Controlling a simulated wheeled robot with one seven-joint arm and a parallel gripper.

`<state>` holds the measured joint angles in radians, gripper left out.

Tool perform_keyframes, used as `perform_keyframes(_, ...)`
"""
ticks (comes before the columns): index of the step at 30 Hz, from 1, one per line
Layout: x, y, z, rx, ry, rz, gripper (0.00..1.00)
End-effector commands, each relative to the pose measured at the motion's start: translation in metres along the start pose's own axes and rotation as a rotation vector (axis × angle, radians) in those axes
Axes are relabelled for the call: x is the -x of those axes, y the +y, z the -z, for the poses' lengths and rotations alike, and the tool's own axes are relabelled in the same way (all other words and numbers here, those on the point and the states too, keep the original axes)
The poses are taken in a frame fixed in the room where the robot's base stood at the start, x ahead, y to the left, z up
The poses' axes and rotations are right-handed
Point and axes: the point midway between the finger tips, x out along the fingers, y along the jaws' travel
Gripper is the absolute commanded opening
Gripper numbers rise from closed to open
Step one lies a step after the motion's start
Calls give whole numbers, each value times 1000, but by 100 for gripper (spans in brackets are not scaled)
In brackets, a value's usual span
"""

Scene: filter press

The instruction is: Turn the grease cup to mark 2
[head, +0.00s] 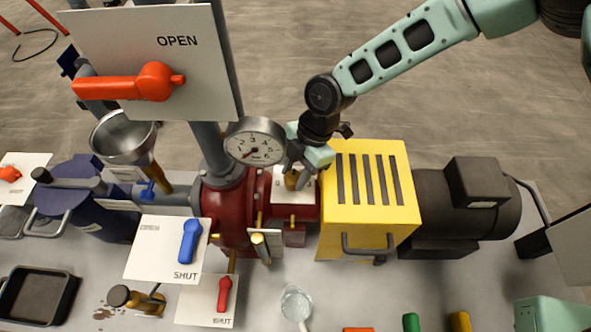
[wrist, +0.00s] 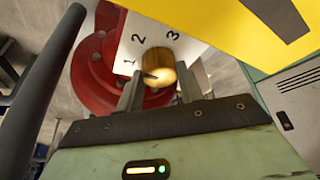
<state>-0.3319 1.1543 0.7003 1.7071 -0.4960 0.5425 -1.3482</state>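The grease cup (wrist: 160,68) is a brass knob on a white plate (wrist: 133,45) marked 1, 2 and 3. In the wrist view, a dark line on the cup points left, nearer mark 1 than mark 2. My gripper (wrist: 162,92) has one finger on each side of the cup, with a visible gap at the left; contact at the right finger is hard to tell. In the head view, my gripper (head: 300,172) is above the cup (head: 291,181), beside the yellow guard, and hides part of the plate.
The yellow slotted guard (head: 370,195) stands close on the right. A pressure gauge (head: 254,142) is close on the left, above the red pump body (head: 228,205). In the wrist view, a dark grey bar (wrist: 42,85) crosses the left side.

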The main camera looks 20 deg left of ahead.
Motion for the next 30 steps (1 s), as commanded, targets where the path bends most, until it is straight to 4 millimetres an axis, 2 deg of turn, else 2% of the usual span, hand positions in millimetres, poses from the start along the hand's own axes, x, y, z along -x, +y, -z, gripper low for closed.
perform_keyframes(7,-2,0,0,-45,-1,-20,14)
perform_keyframes(18,-1,-2,0,-365,-1,-153,14)
perform_keyframes(28,1,-2,1,-388,1,-162,14)
perform_keyframes(29,1,-2,1,-387,1,-161,43)
perform_keyframes(30,1,-2,1,-387,1,-161,54)
